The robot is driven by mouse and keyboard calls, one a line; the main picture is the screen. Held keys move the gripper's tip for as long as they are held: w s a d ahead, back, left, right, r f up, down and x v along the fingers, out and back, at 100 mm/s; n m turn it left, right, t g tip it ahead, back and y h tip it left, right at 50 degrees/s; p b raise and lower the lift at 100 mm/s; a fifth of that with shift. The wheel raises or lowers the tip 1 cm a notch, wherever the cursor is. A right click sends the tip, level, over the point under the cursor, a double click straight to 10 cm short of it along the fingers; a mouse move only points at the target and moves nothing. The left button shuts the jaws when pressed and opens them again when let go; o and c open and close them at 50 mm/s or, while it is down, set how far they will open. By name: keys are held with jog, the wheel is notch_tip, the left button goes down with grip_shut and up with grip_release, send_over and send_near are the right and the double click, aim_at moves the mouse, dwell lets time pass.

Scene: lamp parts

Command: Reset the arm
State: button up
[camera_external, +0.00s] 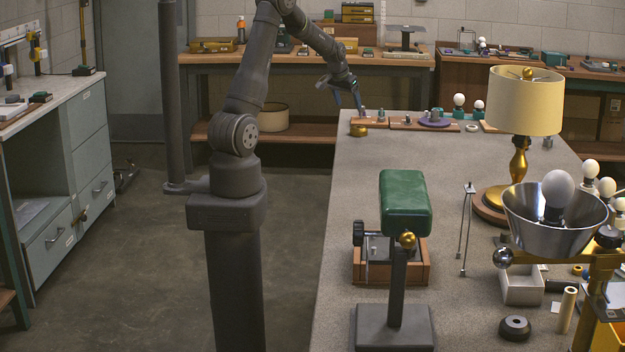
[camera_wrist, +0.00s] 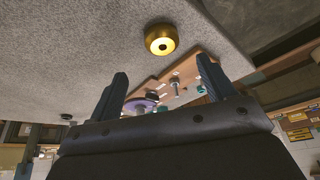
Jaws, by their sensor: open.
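My arm rises from its dark column and bends over toward the far left end of the grey workbench (camera_external: 345,250). My gripper (camera_external: 348,98) hangs above that end of the bench. In the wrist view my gripper (camera_wrist: 165,88) has its two dark fingers wide apart with nothing between them. A brass ring-like part (camera_wrist: 162,39) lies on the bench beyond the fingers; it also shows in the external view (camera_external: 358,130). A wooden board (camera_wrist: 180,75) with small metal parts and a purple disc (camera_wrist: 139,105) shows between and behind the fingers.
A lamp with a cream shade (camera_external: 525,100) and brass stem stands on the bench's right. A green-headed lamp (camera_external: 405,205) stands at the front, near a metal bowl shade (camera_external: 540,235) holding a bulb. Bulbs and small parts crowd the right side. The bench's left strip is clear.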

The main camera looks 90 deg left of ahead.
aim_at(355, 129)
jog(key=x, duration=1.1)
jog(key=shift+f, duration=0.4)
notch_tip(355, 129, up, 4)
jog(key=shift+w+a+r, duration=0.1)
jog(key=shift+a+r, duration=0.05)
jog(key=w+d+r, duration=0.5)
jog(key=d+r, duration=0.2)
jog(key=d, duration=0.4)
jog(key=w+d+f+m, duration=0.2)
jog(key=w+d, duration=0.5)
jog(key=d, duration=0.2)
jog(key=w+d+f+m+h, duration=0.1)
jog(key=w+d+m, duration=0.1)
jog(key=d, duration=0.9)
jog(key=w+d+f+m+t+h, duration=0.1)
jog(key=w+d+m, duration=0.1)
jog(key=d, duration=0.9)
jog(key=w+d+f+m+h, duration=0.1)
jog(key=w+d+m, duration=0.1)
jog(key=d, duration=1)
jog(key=shift+w+d+f+m+t, duration=0.15)
jog(key=shift+w+f+m+t, duration=0.2)
jog(key=shift+m, duration=0.45)
jog(key=shift+s, duration=0.1)
